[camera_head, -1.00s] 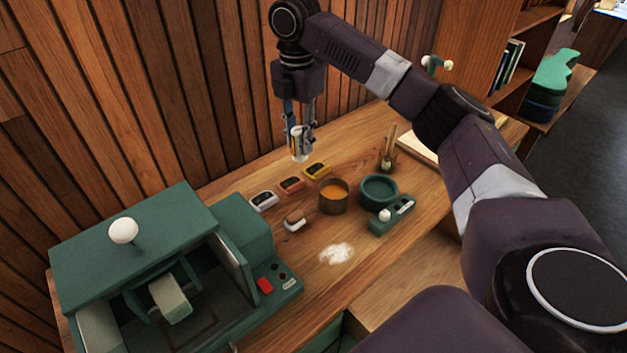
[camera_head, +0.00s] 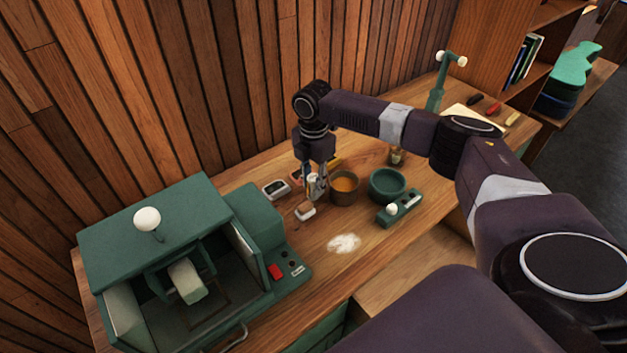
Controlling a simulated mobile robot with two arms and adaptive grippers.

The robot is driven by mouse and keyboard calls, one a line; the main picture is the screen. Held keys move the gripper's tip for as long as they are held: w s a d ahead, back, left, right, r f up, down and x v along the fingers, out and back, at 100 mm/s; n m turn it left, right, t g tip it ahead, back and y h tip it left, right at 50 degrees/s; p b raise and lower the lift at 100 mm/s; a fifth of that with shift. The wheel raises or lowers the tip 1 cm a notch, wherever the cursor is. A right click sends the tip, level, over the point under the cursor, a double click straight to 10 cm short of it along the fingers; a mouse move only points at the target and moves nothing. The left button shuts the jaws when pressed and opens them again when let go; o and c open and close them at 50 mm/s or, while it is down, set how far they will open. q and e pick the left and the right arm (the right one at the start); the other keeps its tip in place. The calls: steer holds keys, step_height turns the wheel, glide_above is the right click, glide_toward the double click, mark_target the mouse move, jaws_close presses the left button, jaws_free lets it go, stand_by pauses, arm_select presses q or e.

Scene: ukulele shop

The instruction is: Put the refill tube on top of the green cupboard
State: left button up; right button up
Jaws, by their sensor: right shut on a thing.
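My right gripper (camera_head: 313,188) is shut on a small pale tube, which I take as the refill tube (camera_head: 315,184). It points down, low over the wooden workbench, between the white block with a brown top and the brown bowl. The fingers hide part of the tube, and I cannot tell if it touches the bench. A green box-like unit, which may be the green cupboard (camera_head: 205,205), stands at the left end of the bench. My left gripper is not in view.
A brown bowl with orange contents (camera_head: 344,197), a green bowl (camera_head: 402,181) and a green device (camera_head: 398,211) stand right of the gripper. White powder (camera_head: 344,243) lies in front. A white-framed block (camera_head: 275,190) is at left. The wooden wall (camera_head: 240,80) rises behind.

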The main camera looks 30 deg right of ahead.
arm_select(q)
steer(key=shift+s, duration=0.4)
arm_select(e)
steer(key=shift+s, duration=0.1)
steer(key=o, duration=1.1)
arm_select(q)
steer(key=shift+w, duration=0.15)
arm_select(e)
steer(key=shift+o, duration=0.2)
steer(key=shift+r, duration=0.2)
step_height(320, 180, up, 12)
steer(key=b, duration=0.3)
steer(key=shift+f+b, duration=0.15)
steer(key=shift+b, duration=0.2)
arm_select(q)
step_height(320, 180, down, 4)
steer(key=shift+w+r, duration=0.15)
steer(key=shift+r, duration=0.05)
